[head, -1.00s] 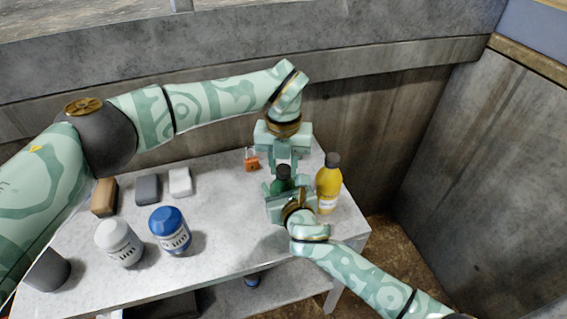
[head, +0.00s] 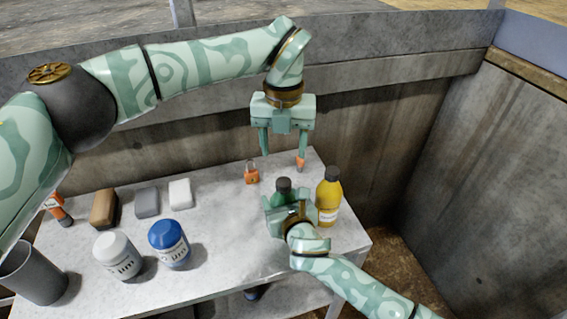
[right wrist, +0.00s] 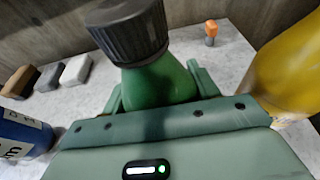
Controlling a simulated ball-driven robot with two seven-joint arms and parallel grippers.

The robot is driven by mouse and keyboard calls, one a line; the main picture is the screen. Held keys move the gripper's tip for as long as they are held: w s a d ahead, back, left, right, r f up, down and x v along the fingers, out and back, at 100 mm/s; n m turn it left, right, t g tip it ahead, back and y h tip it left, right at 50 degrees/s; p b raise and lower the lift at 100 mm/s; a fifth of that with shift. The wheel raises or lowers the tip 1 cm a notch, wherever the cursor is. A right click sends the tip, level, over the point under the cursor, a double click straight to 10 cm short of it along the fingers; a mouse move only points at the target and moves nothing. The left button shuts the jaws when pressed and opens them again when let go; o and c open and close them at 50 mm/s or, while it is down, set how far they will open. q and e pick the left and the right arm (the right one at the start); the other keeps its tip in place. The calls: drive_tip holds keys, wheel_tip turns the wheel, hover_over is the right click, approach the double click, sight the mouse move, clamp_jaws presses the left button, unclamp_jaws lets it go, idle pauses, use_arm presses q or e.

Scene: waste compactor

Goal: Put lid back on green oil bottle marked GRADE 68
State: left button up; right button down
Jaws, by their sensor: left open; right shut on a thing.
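The green oil bottle (head: 281,197) stands on the table near its right end, with a dark ribbed lid (head: 283,184) on its neck. In the right wrist view the green bottle (right wrist: 160,84) shows close up, its lid (right wrist: 127,30) sitting on top; I cannot tell how tight it is. My right gripper (head: 284,203) is shut around the bottle's body. The GRADE 68 marking is hidden. My left gripper (head: 284,153) is open and empty, fingers pointing down, above and behind the bottle, apart from the lid.
A yellow bottle (head: 328,196) stands close right of the green one. An orange padlock (head: 252,174) and a small orange-topped item (head: 300,163) are behind. White (head: 117,255) and blue-lidded (head: 168,243) jars, several blocks (head: 147,202) and a grey cup (head: 36,274) occupy the left.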

use_arm(q)
drive_tip(key=shift+r, duration=1.3)
use_arm(e)
drive_tip(key=shift+c, duration=1.6)
unclamp_jaws()
drive_tip(key=shift+s+r, duration=0.1)
drive_tip(key=shift+s, duration=0.1)
use_arm(q)
wheel_tip(320, 180, up, 7)
drive_tip(key=p, duration=0.5)
drive_tip(key=shift+s+r+p, duration=0.2)
drive_tip(key=shift+s+p, duration=0.1)
drive_tip(key=shift+s, duration=0.05)
use_arm(e)
drive_tip(key=v, duration=1.5)
drive_tip(key=shift+s, duration=0.4)
